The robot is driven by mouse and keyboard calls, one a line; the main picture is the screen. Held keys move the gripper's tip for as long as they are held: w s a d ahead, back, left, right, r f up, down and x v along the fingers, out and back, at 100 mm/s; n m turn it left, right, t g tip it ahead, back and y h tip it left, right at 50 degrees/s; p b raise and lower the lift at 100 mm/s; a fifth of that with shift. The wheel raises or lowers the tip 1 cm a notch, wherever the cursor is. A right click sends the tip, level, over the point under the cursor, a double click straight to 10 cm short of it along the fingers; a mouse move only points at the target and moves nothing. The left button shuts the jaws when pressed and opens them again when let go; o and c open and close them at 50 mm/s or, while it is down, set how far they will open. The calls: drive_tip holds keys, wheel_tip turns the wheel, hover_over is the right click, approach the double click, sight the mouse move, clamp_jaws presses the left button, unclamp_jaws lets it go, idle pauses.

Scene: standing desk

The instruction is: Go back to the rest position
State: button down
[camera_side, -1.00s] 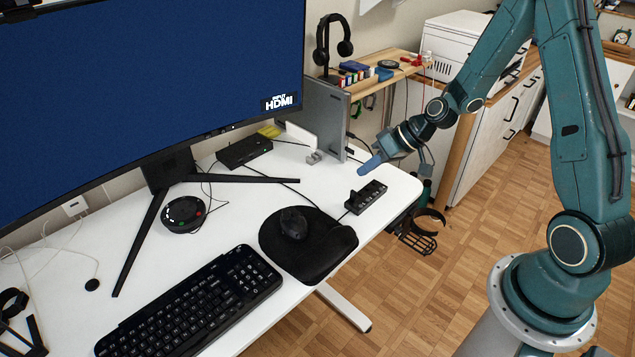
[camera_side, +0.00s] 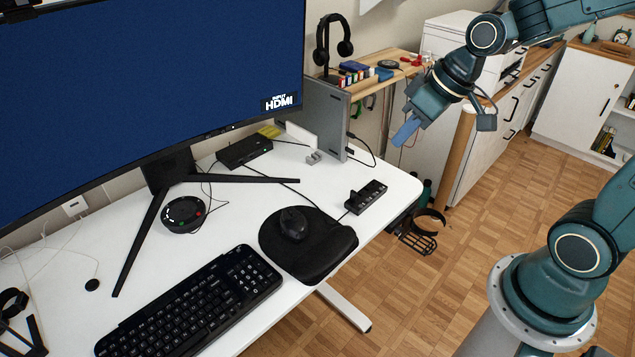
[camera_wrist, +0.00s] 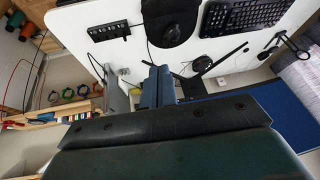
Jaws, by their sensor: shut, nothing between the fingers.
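My gripper (camera_side: 406,131) is shut and empty, with its blue fingers pointing down and left. In the side view it is raised in the air above the floor, beyond the right back corner of the white desk (camera_side: 340,215). It touches nothing. In the wrist view the blue fingers of my gripper (camera_wrist: 158,80) are together, with the desk behind them. A black switch strip (camera_side: 366,197) lies on the desk near its right edge, and it also shows in the wrist view (camera_wrist: 108,31).
A large monitor (camera_side: 150,80) stands on the desk, with a keyboard (camera_side: 190,305) and a mouse (camera_side: 294,224) on a black pad. A headphone stand (camera_side: 325,45) is on the wooden shelf behind. White cabinets (camera_side: 585,95) stand at the back right.

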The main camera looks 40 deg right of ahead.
drive_tip(key=s+r+m+h, duration=0.1)
drive_tip(key=s+r, duration=0.5)
drive_tip(key=s, duration=0.7)
drive_tip(key=shift+s+a+r+t+h, duration=0.15)
drive_tip(key=shift+s+a+t+h, duration=0.1)
drive_tip(key=shift+t+h, duration=0.15)
